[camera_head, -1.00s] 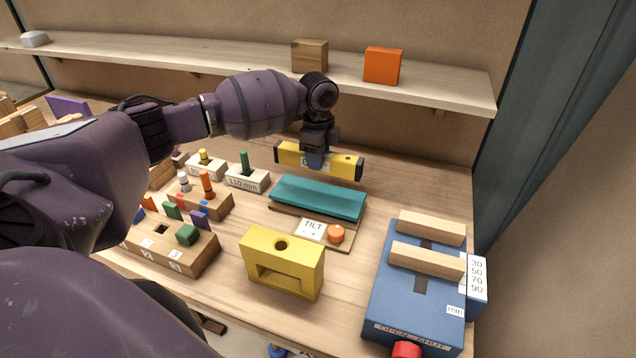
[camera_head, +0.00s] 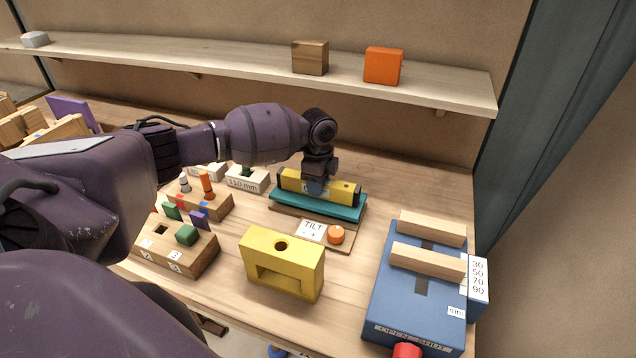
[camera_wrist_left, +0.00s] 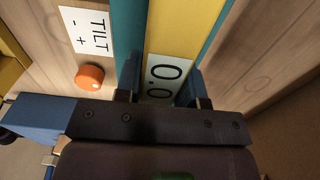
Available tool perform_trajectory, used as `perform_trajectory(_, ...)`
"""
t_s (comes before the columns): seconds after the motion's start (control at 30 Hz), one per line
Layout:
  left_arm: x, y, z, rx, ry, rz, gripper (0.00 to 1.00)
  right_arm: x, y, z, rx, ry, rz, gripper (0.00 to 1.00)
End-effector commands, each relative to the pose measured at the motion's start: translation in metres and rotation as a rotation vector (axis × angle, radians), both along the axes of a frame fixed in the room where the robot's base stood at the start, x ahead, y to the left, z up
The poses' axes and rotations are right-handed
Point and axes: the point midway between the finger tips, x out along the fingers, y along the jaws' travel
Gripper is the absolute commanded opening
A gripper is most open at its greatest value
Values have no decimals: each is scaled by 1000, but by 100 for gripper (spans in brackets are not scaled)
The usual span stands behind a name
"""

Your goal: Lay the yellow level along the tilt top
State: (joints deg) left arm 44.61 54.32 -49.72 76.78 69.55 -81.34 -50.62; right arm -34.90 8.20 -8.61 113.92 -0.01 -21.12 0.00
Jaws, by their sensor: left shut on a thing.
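The yellow level (camera_head: 343,191) has black ends and lies lengthwise over the teal tilt top (camera_head: 332,208), roughly parallel to it. It looks on or just above the tilt top; I cannot tell if it touches. My left gripper (camera_head: 315,187) is shut across the middle of the level from above. In the left wrist view the level (camera_wrist_left: 182,30) runs between the fingers of my left gripper (camera_wrist_left: 160,80), over its "0.0" display. Teal (camera_wrist_left: 130,35) shows along both sides of it. My right gripper is not in view.
The TILT label and orange knob (camera_head: 336,234) sit in front of the tilt top. A yellow block with a hole (camera_head: 283,262) stands nearer. A blue vise-like device (camera_head: 415,300) is at right, peg blocks (camera_head: 200,200) at left. A shelf (camera_head: 230,62) runs behind.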

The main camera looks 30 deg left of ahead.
Motion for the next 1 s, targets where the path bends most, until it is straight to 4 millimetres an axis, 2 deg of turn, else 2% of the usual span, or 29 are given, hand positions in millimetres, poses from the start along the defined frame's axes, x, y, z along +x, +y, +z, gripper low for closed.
perform_trajectory(0.13,0,0,-3,0,0,0,6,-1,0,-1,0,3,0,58)
perform_trajectory(0.17,0,0,-3,0,0,0,41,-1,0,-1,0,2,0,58)
perform_trajectory(0.3,0,0,-2,0,0,0,62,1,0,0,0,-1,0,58)
perform_trajectory(0.67,0,0,3,0,-2,0,62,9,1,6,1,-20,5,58)
perform_trajectory(0.77,1,0,13,0,-3,0,62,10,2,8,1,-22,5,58)
perform_trajectory(1.0,1,0,58,0,-3,-1,62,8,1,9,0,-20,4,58)
